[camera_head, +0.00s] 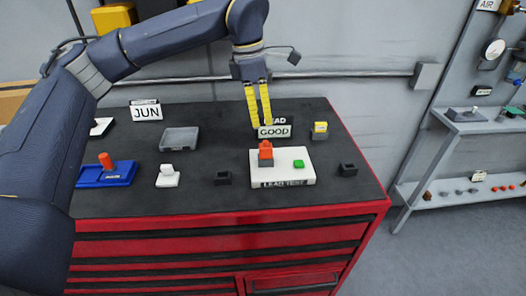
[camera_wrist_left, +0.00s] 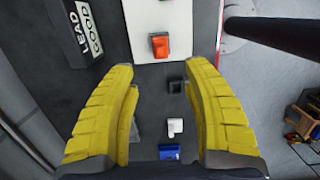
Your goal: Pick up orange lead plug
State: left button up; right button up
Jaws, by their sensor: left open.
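The orange lead plug (camera_head: 265,148) sits upright in a dark grey socket on the white LEAD TEST board (camera_head: 300,180). In the left wrist view the orange plug (camera_wrist_left: 161,46) shows just beyond the fingertips, near the middle. My left gripper (camera_head: 261,124) points down with its yellow fingers apart and nothing between them. It is above and behind the plug in the head view, its tips overlapping the LEAD GOOD sign (camera_head: 275,132). In the left wrist view the fingers (camera_wrist_left: 163,70) are spread wide. My right gripper is not in view.
A green button (camera_head: 299,164) is on the board. Dark blocks (camera_head: 223,178) (camera_head: 348,169) flank it. A yellow-topped block (camera_head: 320,130) is behind right. A white piece (camera_head: 167,176), a blue base with an orange knob (camera_head: 106,174) and a grey tray (camera_head: 180,138) are left.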

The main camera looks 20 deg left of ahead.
aim_at(266, 145)
pick_arm(q)
jog(key=f, duration=0.4)
jog(key=d+f, duration=0.1)
jog(key=f, duration=0.8)
jog(key=shift+w+d, duration=0.3)
jog(key=shift+d, duration=0.05)
jog(key=shift+r, duration=0.1)
grip_shut()
